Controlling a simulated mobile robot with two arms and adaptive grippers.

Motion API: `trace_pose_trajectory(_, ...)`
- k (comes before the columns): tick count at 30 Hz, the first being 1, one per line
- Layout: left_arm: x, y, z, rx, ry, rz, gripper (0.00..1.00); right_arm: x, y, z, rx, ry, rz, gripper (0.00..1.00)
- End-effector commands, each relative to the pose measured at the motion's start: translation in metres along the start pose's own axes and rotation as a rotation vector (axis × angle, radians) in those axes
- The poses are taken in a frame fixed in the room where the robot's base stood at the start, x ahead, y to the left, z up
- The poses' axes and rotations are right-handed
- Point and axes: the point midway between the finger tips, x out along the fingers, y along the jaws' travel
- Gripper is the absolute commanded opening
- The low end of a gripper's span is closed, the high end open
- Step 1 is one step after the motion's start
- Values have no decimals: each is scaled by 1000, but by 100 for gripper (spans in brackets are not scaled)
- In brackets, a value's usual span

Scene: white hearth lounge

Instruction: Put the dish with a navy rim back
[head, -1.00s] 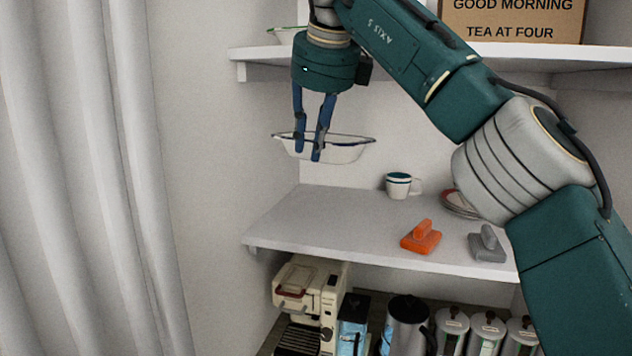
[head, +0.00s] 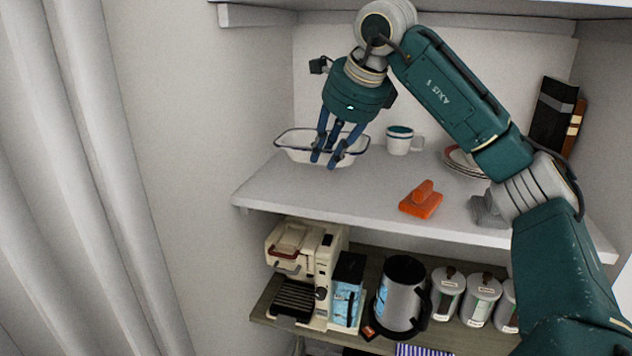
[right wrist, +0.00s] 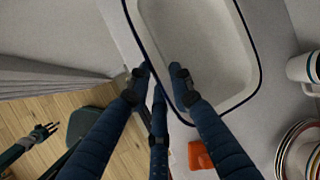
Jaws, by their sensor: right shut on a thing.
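The white dish with a navy rim (head: 295,142) is over the back left of the middle shelf (head: 300,192), roughly level. My right gripper (head: 325,160) is shut on its near wall. I cannot tell if the dish's base touches the shelf. In the right wrist view, the dish (right wrist: 200,45) fills the top middle, with one blue finger inside the rim and others outside. My left gripper (right wrist: 42,132) shows small at the lower left of that view, its dark fingers spread and empty.
A white and green mug (head: 398,142) stands right of the dish, with stacked plates (head: 462,162) farther right. A coffee machine (head: 303,262) and kettle (head: 400,295) stand below.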

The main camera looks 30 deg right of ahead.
Motion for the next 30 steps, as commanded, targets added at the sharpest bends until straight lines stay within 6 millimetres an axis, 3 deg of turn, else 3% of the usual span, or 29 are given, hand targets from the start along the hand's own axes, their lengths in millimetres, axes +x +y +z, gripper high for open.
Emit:
trace_pose_trajectory(15,-16,-6,-1,2,-1,-6,39,57,22,-24,2,0,-2,0)
trace_pose_trajectory(22,-16,-5,-1,1,0,-5,39,60,24,-24,2,-3,-3,0)
trace_pose_trajectory(23,-16,-4,-1,1,0,-4,39,61,24,-25,2,-1,-1,23)
trace_pose_trajectory(25,-16,-3,-2,0,0,-3,39,61,24,-25,2,-1,-1,36)
trace_pose_trajectory(30,-15,-2,-2,0,1,-2,39,61,24,-25,2,-1,-1,39)
